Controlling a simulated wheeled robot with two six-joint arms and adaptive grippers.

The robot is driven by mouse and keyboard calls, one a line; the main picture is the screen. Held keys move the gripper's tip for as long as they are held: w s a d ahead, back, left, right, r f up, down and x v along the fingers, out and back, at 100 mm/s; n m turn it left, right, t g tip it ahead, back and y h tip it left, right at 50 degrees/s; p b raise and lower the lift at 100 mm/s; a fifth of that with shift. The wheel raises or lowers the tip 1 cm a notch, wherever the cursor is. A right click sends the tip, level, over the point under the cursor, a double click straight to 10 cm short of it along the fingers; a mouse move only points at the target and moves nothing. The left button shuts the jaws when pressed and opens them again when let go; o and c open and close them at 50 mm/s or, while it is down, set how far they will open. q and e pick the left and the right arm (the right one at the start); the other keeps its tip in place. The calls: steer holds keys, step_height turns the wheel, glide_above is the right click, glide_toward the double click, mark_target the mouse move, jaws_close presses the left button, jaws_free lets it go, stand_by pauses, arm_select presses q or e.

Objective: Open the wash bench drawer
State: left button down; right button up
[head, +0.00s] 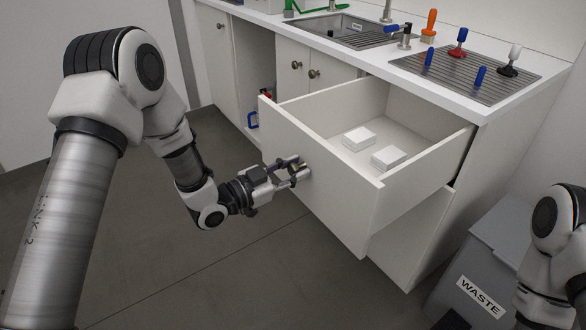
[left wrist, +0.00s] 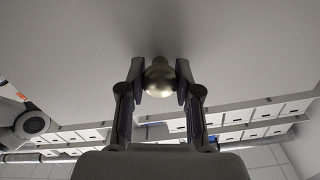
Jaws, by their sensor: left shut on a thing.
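The wash bench drawer (head: 324,170) is white and stands pulled well out from the bench, so its inside shows in the head view. Two small white boxes, one at the back (head: 359,138) and one nearer the front (head: 389,157), lie on its floor. My left gripper (head: 299,171) is at the drawer's front panel, shut on the drawer's round knob. In the left wrist view the metal knob (left wrist: 160,78) sits between the two fingers (left wrist: 159,88). The right gripper is out of view; only part of my right arm shows at the right edge.
A grey bin marked WASTE (head: 483,270) stands on the floor to the right of the drawer. The white bench top (head: 362,62) holds a sink (head: 345,30) and a ribbed drainer (head: 460,76) with coloured-handled tools. A cupboard door (head: 220,62) stands at the left. Floor in front is clear.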

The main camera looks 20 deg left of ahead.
arm_select(q)
steer(key=shift+r, duration=0.1)
steer(key=c, duration=0.8)
jaws_free()
steer(key=v, duration=1.2)
